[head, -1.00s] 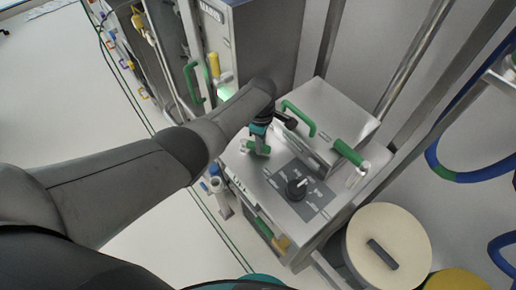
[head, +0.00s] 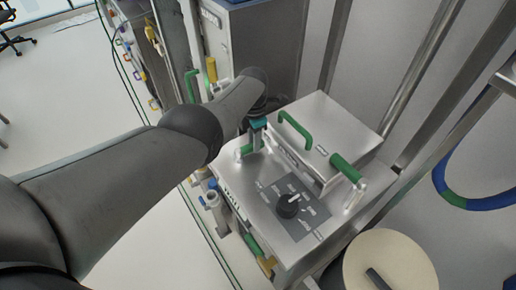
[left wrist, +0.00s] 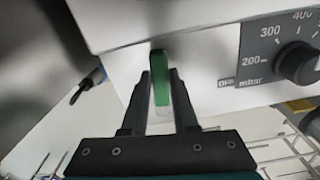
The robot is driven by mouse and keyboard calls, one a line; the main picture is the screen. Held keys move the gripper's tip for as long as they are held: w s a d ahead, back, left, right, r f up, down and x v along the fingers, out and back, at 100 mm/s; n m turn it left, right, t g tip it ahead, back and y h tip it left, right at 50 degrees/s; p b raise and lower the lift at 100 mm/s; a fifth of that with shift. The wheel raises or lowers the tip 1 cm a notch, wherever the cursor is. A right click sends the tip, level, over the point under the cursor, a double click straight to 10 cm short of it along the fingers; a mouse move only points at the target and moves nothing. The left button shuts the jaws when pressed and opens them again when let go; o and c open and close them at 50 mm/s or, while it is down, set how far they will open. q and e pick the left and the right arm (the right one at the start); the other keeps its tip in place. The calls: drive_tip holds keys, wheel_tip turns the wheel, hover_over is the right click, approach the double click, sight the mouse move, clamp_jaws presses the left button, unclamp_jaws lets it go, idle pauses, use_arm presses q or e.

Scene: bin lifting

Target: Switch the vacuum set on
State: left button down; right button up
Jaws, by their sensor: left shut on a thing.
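The vacuum set is a pale metal box (head: 262,215) with a black dial (head: 289,205) on a grey scale panel. In the left wrist view the dial (left wrist: 300,63) shows at the right, beside mbar numbers and an "OFF" mark. A small green lever (left wrist: 161,82) sticks out from the box, left of that scale. My left gripper (left wrist: 161,90) is shut on the green lever, one dark finger on each side. In the head view the gripper (head: 254,142) is at the box's far left corner, partly hidden by its own arm. My right gripper is not in view.
A raised metal lid with a green handle (head: 295,130) and a green-gripped bar (head: 347,168) stand behind the dial. Metal posts rise at the right. A round cream lid (head: 400,265) is at the lower right. Open floor lies at the left.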

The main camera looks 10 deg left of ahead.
use_arm(q)
drive_tip(key=shift+w+a+f+n+b, duration=0.1)
drive_tip(key=shift+w+a+n+b, duration=0.15)
drive_tip(key=shift+n, duration=0.35)
drive_tip(key=shift+a, duration=0.1)
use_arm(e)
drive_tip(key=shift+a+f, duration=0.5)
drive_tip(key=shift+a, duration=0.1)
use_arm(q)
drive_tip(key=c, duration=0.7)
unclamp_jaws()
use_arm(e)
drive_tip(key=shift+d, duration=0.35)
